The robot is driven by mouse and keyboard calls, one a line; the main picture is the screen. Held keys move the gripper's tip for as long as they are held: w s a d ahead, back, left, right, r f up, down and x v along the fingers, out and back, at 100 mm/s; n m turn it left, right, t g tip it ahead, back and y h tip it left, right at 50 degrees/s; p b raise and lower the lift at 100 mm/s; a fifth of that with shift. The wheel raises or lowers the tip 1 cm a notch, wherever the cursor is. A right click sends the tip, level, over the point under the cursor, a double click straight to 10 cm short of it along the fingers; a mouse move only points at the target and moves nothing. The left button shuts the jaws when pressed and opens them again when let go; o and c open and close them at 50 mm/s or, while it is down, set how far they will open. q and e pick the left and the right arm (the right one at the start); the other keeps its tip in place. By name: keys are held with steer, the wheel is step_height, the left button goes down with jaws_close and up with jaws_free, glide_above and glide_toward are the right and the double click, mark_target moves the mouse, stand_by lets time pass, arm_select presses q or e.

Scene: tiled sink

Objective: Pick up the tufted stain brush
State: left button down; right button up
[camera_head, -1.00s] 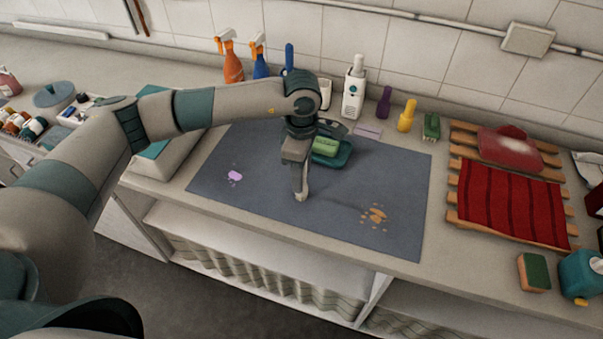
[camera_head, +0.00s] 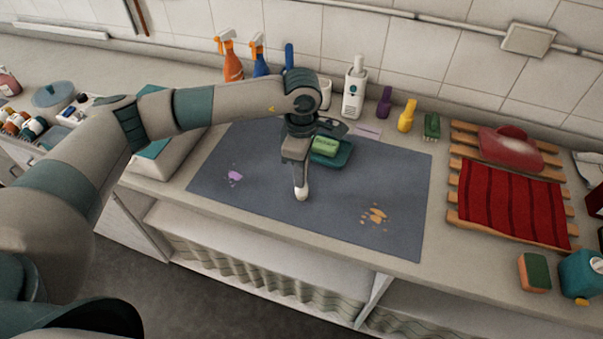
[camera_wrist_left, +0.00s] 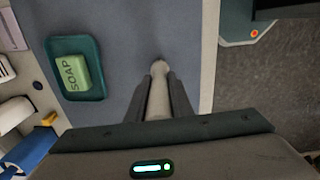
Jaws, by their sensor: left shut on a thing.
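My left gripper (camera_head: 299,180) is over the middle of the grey-blue mat (camera_head: 255,191), with its fingers pointing down. It is shut on a slim pale thing with a rounded end, which looks like the tufted stain brush (camera_head: 301,193). In the left wrist view the brush (camera_wrist_left: 159,100) shows as a pale shaft between the two dark fingers (camera_wrist_left: 160,88). Its tufts cannot be made out. Whether its lower end touches the mat is unclear.
A green soap bar (camera_wrist_left: 73,73) sits in a teal dish (camera_wrist_left: 94,43) close to the gripper. Purple (camera_head: 235,176) and orange (camera_head: 376,215) stains mark the mat. Bottles line the wall. A wooden rack with a red cloth (camera_head: 511,205) stands right.

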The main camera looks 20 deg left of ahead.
arm_select(q)
steer(key=shift+r+b, duration=0.5)
step_height(320, 180, up, 2)
steer(key=shift+r+b, duration=0.1)
steer(key=shift+b, duration=0.75)
steer(key=s+d+r+b, duration=0.5)
steer(key=s+d+r, duration=0.1)
steer(key=d, duration=0.4)
steer(key=shift+r, duration=0.75)
steer(key=shift+w, duration=0.1)
